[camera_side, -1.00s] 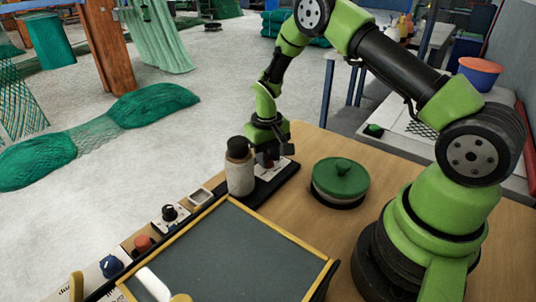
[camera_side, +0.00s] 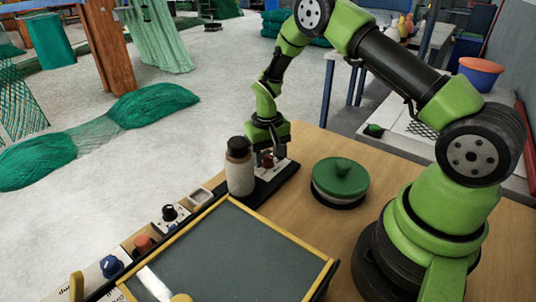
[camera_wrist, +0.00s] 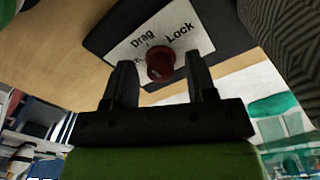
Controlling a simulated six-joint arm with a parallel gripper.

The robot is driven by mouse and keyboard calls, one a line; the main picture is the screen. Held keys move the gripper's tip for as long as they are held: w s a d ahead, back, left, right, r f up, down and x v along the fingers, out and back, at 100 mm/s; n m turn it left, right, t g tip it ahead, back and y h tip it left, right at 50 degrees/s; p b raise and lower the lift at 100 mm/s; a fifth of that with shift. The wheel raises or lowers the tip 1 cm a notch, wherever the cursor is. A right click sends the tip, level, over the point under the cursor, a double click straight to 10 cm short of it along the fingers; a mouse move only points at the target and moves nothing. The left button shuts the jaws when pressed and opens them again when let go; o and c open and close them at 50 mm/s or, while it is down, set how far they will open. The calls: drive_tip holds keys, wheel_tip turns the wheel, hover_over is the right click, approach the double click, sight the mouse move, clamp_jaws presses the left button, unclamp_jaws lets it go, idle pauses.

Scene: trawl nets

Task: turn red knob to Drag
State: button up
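The red knob (camera_wrist: 160,66) sits on a white label plate (camera_wrist: 192,22) in the wrist view. The words Drag and Lock are readable, and a third label at the left is partly hidden behind the knob and a finger. Which label the knob points to cannot be told. My gripper (camera_wrist: 161,62) is open, with one dark finger on each side of the knob and a visible gap to each. In the side view my gripper (camera_side: 268,153) points down over the knob (camera_side: 268,164), which shows small and red between the fingers.
A dark-capped bottle (camera_side: 239,168) stands close to the left of my gripper. A green-lidded round container (camera_side: 340,180) stands to the right on the wooden table. A grey yellow-edged board (camera_side: 225,250), a black knob (camera_side: 169,212), an orange button (camera_side: 143,243) and a blue knob (camera_side: 111,266) are nearer the camera.

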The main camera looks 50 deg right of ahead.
wheel_tip(320, 180, up, 10)
idle(0.7)
drive_tip(key=shift+w+a, duration=0.1)
wheel_tip(320, 180, up, 7)
drive_tip(key=t, duration=0.1)
hover_over(267, 157)
drive_tip(key=s+a, duration=0.2)
drive_tip(key=s+a+r+t, duration=0.35)
drive_tip(key=s+r, duration=0.25)
drive_tip(key=r, duration=0.2)
drive_tip(key=s+a+r+t+y, duration=0.1)
drive_tip(key=s+a+r, duration=0.1)
drive_tip(key=s, duration=0.4)
drive_tip(key=s+a+r+n+t+y, duration=0.1)
drive_tip(key=s+a+t, duration=0.1)
drive_tip(key=s, duration=0.5)
drive_tip(key=shift+s+a+r, duration=0.2)
drive_tip(key=shift+a+r, duration=0.15)
drive_tip(key=shift+a, duration=0.1)
